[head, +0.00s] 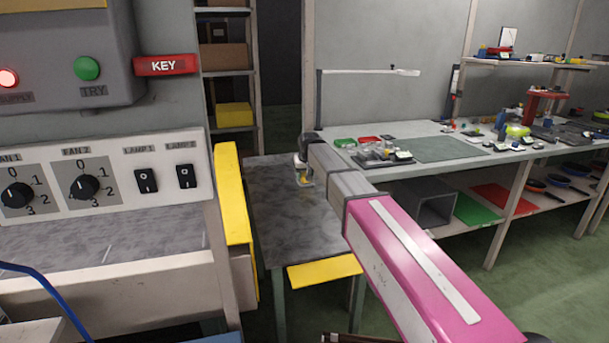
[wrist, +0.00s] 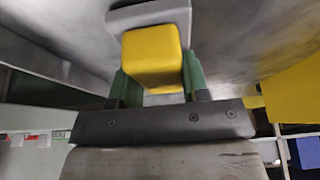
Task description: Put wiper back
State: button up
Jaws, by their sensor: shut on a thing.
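My gripper (head: 304,174) is at the far end of my outstretched arm, over the small grey-topped table (head: 300,225). In the wrist view my gripper (wrist: 158,75) has its green fingers shut on either side of a yellow block-like handle, which I take as the wiper (wrist: 152,50). A lighter grey piece lies just beyond the yellow part; I cannot tell whether it belongs to the wiper. In the head view only a small bit of yellow shows at the gripper, and the rest is hidden. Whether the wiper touches the tabletop is unclear.
A yellow guard (head: 230,195) and the control panel (head: 100,185) stand left of the small table. A yellow strip (head: 325,271) edges the table's front. A long workbench (head: 445,150) with tools is to the right. The visible tabletop is mostly bare.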

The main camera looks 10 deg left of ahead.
jog(key=shift+f, duration=0.1)
jog(key=o, duration=0.9)
jog(key=v, duration=1.2)
